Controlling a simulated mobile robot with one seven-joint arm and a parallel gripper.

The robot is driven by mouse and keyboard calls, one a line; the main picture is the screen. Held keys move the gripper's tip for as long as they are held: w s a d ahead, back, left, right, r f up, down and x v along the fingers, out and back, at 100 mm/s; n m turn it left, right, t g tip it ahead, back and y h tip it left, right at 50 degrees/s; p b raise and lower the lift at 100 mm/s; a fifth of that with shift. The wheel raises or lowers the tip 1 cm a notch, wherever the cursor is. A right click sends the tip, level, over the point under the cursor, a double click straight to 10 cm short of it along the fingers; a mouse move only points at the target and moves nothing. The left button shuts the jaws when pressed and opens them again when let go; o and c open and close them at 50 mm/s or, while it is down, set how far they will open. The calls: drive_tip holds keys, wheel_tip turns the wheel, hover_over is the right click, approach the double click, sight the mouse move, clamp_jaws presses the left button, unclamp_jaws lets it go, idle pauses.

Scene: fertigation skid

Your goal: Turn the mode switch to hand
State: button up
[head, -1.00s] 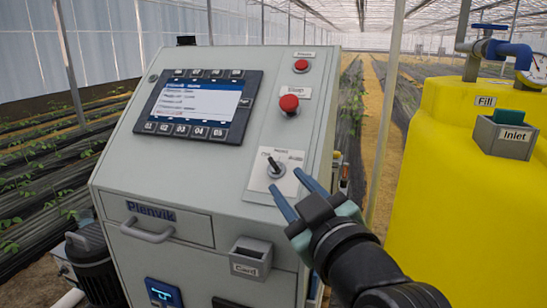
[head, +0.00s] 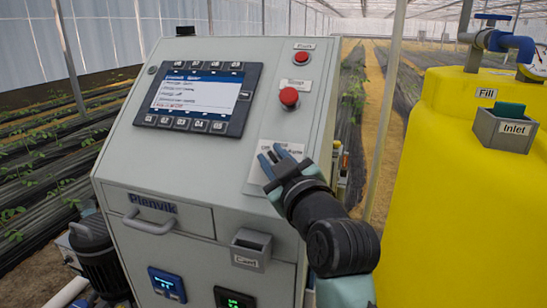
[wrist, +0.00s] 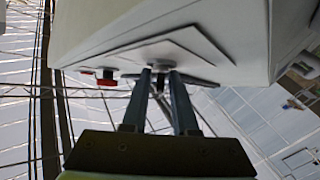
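The mode switch sits on a pale label plate (head: 257,180) on the sloped face of the grey control cabinet, below the red stop button. My gripper (head: 270,156) is at this switch, and its fingers hide the lever and most of the plate in the head view. In the wrist view the two dark fingers stand close together near the panel. The dark switch lever (wrist: 160,82) shows between their tips, with a finger on each side. The fingers look closed on it. The lever's pointing direction is hard to tell.
The red stop button (head: 289,97) and a smaller red button (head: 302,58) are above. A screen with keys (head: 198,97) is at left. A card holder (head: 250,249) and a drawer handle (head: 149,222) stick out below. The yellow tank (head: 465,190) stands to the right.

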clamp_jaws()
drive_tip(key=shift+m, duration=0.3)
drive_tip(key=shift+a+m+t+h+p, duration=0.15)
drive_tip(key=shift+m+t+h+p, duration=0.85)
drive_tip(key=shift+m+h, duration=0.9)
drive_tip(key=shift+f+m+h, duration=0.15)
drive_tip(key=shift+m+h, duration=0.85)
drive_tip(key=shift+m, duration=0.1)
drive_tip(key=shift+f+m+t+h+b, duration=0.15)
drive_tip(key=shift+m+t+h+b, duration=0.15)
drive_tip(key=shift+m+h+b, duration=0.45)
drive_tip(key=m+h+b, duration=0.2)
drive_tip(key=m, duration=0.1)
drive_tip(key=shift+f+h+b, duration=0.1)
drive_tip(key=shift+h+b, duration=0.25)
drive_tip(key=shift+b, duration=0.05)
drive_tip(key=shift+m+h+b, duration=0.6)
drive_tip(key=shift+m+b, duration=0.05)
drive_tip(key=shift+b, duration=0.35)
drive_tip(key=shift+r+m+g+h, duration=0.25)
drive_tip(key=shift+m+g+h, duration=0.05)
drive_tip(key=shift+g+h, duration=0.1)
